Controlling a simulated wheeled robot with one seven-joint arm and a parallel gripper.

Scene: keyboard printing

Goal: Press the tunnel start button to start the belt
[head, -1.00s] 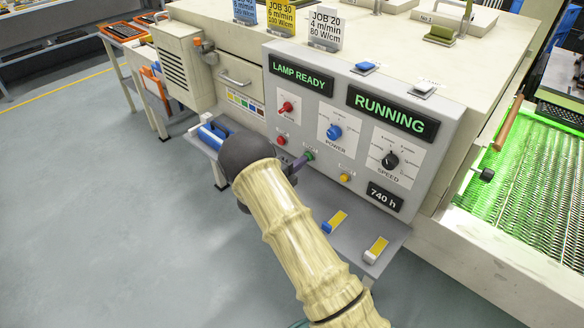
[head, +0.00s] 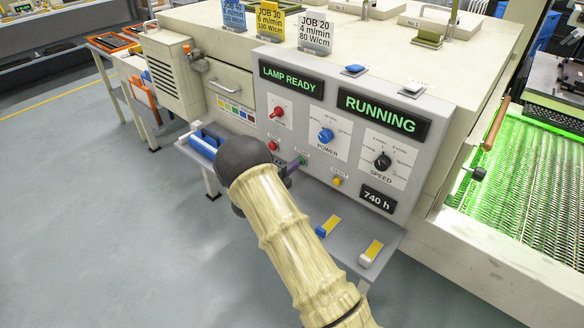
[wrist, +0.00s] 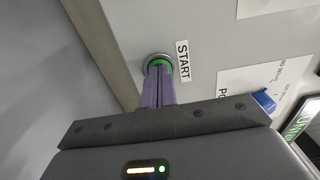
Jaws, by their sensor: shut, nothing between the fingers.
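The control panel (head: 262,103) shows RUNNING (head: 383,114) and LAMP READY (head: 291,78) in green letters on its two displays. The green start button (wrist: 160,62) sits in a metal ring beside the START label (wrist: 183,61) in the wrist view. My gripper (wrist: 158,76) is shut and empty, its purple fingers pointing at the button and covering part of it. I cannot tell whether the tips touch it. In the head view my gripper (head: 296,163) is at the panel's lower left, and the button is mostly hidden.
A red button (head: 272,146) and a yellow button (head: 337,181) flank the start button. Above are a red switch (head: 278,112), blue power knob (head: 326,135) and black speed knob (head: 382,160). A shelf (head: 300,214) juts out below. A green-lit mesh belt (head: 530,180) lies at right.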

